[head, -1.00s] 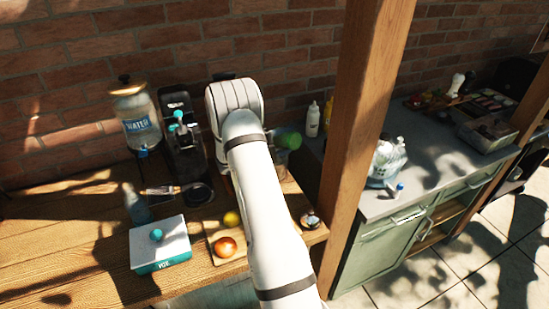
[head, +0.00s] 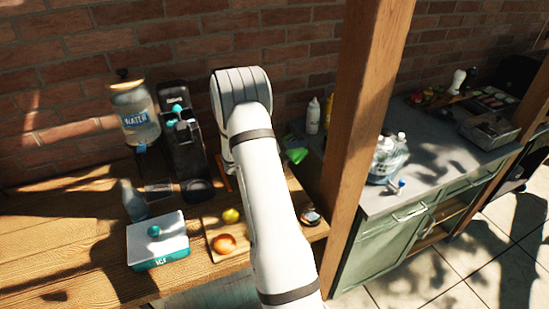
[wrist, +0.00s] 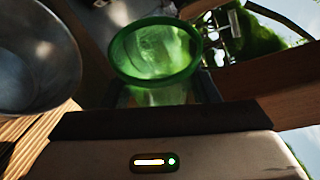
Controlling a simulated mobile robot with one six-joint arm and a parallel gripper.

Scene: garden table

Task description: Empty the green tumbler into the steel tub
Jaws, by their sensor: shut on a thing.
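The green tumbler (wrist: 155,50) is held in my gripper (wrist: 160,92), with a finger on either side, in the wrist view. Its round mouth faces the wrist camera; I cannot tell what is inside. A bit of it shows in the head view (head: 297,155), just right of my arm, and it looks tilted there. The steel tub (wrist: 35,62) is beside the tumbler at the left of the wrist view, with a gap between their rims. In the head view my arm hides my gripper, and I cannot make out the tub.
A wooden post (head: 366,110) stands close to the right of the tumbler. A water dispenser (head: 136,115), a black machine (head: 184,150), a clear bottle (head: 133,202), an ice box (head: 158,243) and a board with fruit (head: 213,238) stand to the left. The table's left front is clear.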

